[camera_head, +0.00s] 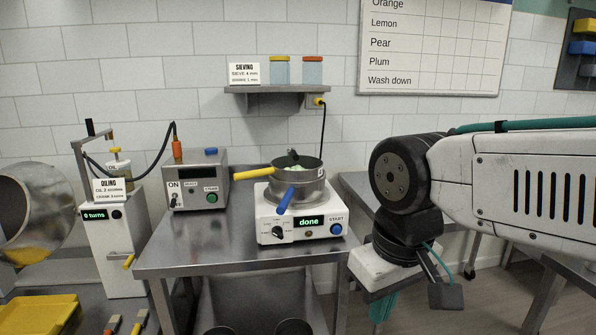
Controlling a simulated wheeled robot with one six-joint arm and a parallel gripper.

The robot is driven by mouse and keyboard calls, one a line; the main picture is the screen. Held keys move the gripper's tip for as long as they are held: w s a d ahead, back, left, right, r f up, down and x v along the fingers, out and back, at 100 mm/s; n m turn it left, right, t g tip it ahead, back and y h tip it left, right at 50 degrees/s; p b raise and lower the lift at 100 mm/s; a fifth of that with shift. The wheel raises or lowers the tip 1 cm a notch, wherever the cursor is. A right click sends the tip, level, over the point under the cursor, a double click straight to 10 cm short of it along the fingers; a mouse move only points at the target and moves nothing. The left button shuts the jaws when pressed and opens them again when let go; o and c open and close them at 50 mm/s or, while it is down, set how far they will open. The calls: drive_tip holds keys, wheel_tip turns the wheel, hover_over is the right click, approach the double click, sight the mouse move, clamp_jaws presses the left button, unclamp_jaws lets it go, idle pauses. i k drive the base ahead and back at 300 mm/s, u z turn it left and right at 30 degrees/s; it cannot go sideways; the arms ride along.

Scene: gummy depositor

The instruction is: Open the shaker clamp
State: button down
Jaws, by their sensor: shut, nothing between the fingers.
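The shaker (270,234) is a white box on the steel table, and its display reads "done". A steel sieve pan (313,188) sits on top, with a yellow handle (252,173) pointing left. A blue lever (285,201), which looks like the clamp lever, slants down to the left across the front of the pan. Whether it is locked cannot be told. A dark bar or scoop shape shows over the pan's rim, with pale green bits below it. My gripper (383,306) points down to the right of the shaker, lower than its top. Its teal fingers are shut and empty, apart from the lever.
A grey control box (192,181) stands left of the shaker. A wall shelf (290,90) with two jars hangs above, and a black cable drops behind the pan. The oiling machine (118,240) and a yellow tray (40,315) are at the left. The table front is clear.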

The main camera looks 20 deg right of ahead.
sight(296, 158)
drive_tip(key=k, duration=0.55)
drive_tip(key=z, duration=0.95)
drive_tip(key=i, duration=1.65)
drive_tip(key=u, duration=1)
